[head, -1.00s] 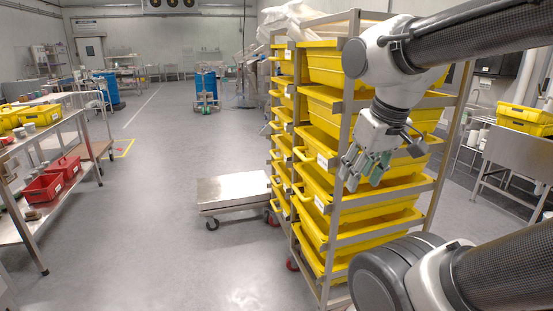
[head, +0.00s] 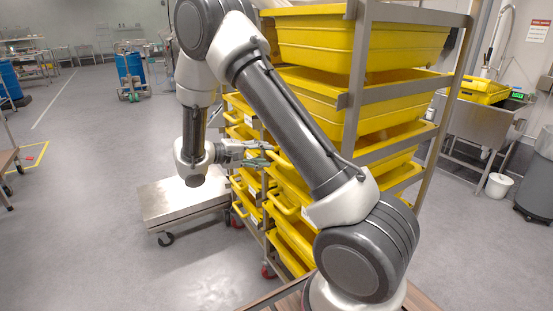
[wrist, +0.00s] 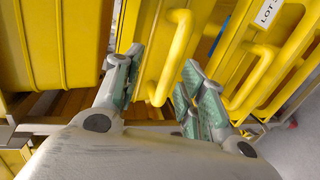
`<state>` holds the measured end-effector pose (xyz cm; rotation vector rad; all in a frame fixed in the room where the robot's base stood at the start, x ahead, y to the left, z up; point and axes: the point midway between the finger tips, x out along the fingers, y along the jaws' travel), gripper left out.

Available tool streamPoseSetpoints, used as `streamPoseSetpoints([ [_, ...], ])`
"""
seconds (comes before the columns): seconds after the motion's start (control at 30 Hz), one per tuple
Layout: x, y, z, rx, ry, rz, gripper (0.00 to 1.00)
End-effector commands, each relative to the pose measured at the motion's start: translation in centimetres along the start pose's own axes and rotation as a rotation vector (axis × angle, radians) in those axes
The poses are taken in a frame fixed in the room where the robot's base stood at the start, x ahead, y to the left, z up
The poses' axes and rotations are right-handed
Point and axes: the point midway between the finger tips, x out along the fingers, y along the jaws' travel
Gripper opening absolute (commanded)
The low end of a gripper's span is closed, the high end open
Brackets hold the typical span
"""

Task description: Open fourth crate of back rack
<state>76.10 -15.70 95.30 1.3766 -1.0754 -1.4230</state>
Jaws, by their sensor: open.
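My gripper (head: 258,156) is at the left side of the racks, at the back rack's stack of yellow crates (head: 240,133). In the wrist view my gripper (wrist: 160,74) is open, with green-padded fingers on either side of a yellow crate handle (wrist: 172,52). Whether the fingers touch the handle is unclear. Another yellow crate (wrist: 272,62) with a white lot label is to the right. My arm hides part of the racks in the head view, so I cannot tell which level this handle belongs to.
The near rack (head: 357,80) holds several yellow crates close to my arm. A low metal cart (head: 180,205) stands left of the racks. A sink (head: 478,122) and a white bucket (head: 498,185) are at the right. The floor at left is mostly clear.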

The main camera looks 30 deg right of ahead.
Motion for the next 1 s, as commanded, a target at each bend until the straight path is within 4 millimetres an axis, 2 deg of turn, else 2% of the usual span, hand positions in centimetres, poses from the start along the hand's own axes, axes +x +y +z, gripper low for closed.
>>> streamPoseSetpoints([
  [0.03,-0.2,-1.2,-0.6,-0.003,0.021,0.024,0.41],
  [0.1,-0.4,-2.0,-1.1,0.002,0.042,0.046,0.41],
  [0.2,0.0,-2.4,-1.5,0.006,0.054,0.059,0.41],
  [0.63,6.5,-2.1,-1.8,0.005,0.053,0.057,0.41],
  [0.77,7.2,-2.0,-1.8,0.004,0.054,0.057,0.41],
  [1.0,7.3,-2.0,-1.8,0.005,0.055,0.057,0.41],
])
